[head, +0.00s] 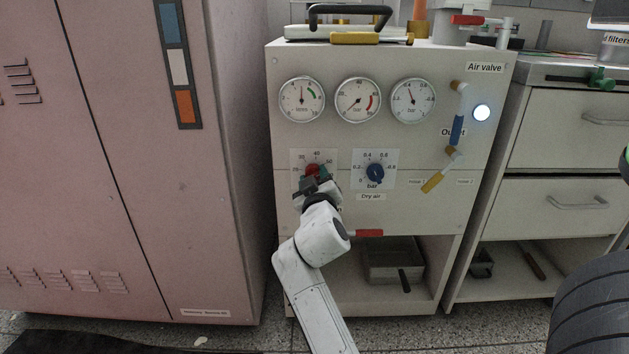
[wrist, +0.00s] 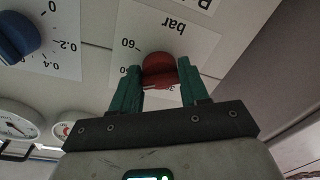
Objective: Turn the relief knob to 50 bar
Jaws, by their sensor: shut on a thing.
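The relief knob is red and sits on a white dial plate marked in bar, at the left of the panel front in the head view. In the wrist view the red knob (wrist: 160,70) is between the green fingers of my gripper (wrist: 161,82), which is shut on it. The wrist view is upside down, and a "60" mark shows beside the knob. In the head view my gripper (head: 315,174) covers most of the knob and the lower part of its dial plate (head: 300,156). The knob's pointer is hidden, so I cannot tell its setting.
A blue dry air knob (head: 375,173) is just right of the relief dial. Three round gauges (head: 358,100) are above. A red-handled lever (head: 366,233) is below, close to my wrist. A pink cabinet (head: 120,150) stands at the left. A yellow lever (head: 433,183) is at the right.

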